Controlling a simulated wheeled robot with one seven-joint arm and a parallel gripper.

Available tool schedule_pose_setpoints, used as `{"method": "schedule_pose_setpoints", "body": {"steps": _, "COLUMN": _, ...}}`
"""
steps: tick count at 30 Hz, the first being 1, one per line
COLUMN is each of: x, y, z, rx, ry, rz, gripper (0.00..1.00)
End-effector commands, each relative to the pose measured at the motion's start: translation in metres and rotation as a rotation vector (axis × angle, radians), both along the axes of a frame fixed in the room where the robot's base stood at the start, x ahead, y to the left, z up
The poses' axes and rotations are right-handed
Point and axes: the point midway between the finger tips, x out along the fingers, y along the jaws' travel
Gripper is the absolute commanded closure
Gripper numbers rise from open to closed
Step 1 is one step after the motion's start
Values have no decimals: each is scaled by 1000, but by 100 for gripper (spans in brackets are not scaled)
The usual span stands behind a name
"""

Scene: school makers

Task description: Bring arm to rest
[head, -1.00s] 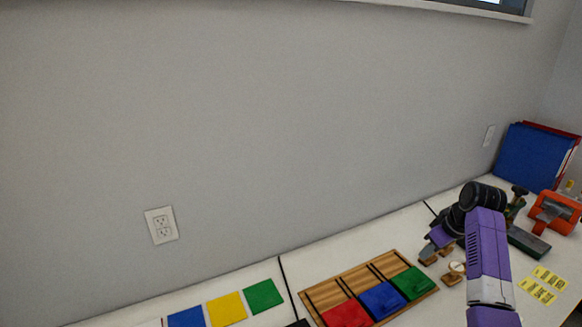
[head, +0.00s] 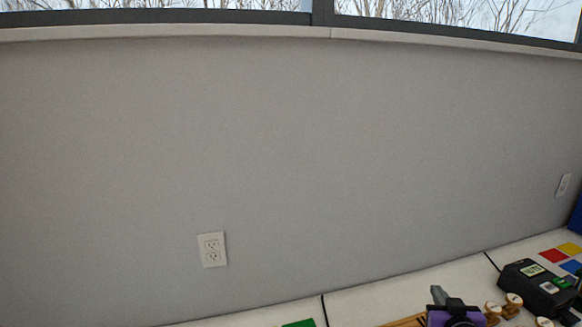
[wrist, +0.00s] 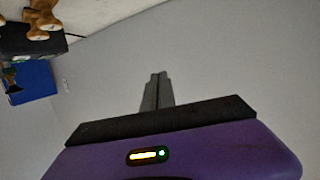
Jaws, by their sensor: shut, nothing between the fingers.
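My gripper (head: 438,294) shows at the bottom right of the head view, with its grey fingers pointing up and its purple body cut by the lower edge. In the wrist view my gripper (wrist: 155,88) has its two fingers side by side and shut, with nothing between them. It points at the plain grey wall (wrist: 210,60). The rest of my arm is out of view.
A wooden tray (head: 403,322) and small wooden pieces (head: 512,303) are beside my gripper on the white table (head: 370,296). A black box (head: 533,285) stands to the right. A green square (head: 299,324) is at the lower edge. A blue folder (wrist: 31,82) shows in the wrist view.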

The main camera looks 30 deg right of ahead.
Motion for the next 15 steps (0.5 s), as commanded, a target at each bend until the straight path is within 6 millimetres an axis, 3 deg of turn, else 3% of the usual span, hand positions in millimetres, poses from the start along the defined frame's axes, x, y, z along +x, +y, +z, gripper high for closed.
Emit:
{"method": "schedule_pose_setpoints", "body": {"steps": 1, "x": -2, "y": 31, "z": -5, "rx": -5, "ry": -29, "rz": 20, "gripper": 100}}
{"method": "schedule_pose_setpoints", "body": {"steps": 3, "x": -6, "y": 65, "z": -6, "rx": -19, "ry": -74, "rz": 43, "gripper": 100}}
{"method": "schedule_pose_setpoints", "body": {"steps": 8, "x": -25, "y": 142, "z": -2, "rx": -41, "ry": -158, "rz": 110, "gripper": 100}}
{"method": "schedule_pose_setpoints", "body": {"steps": 15, "x": -73, "y": 246, "z": 13, "rx": -51, "ry": -238, "rz": 242, "gripper": 100}}
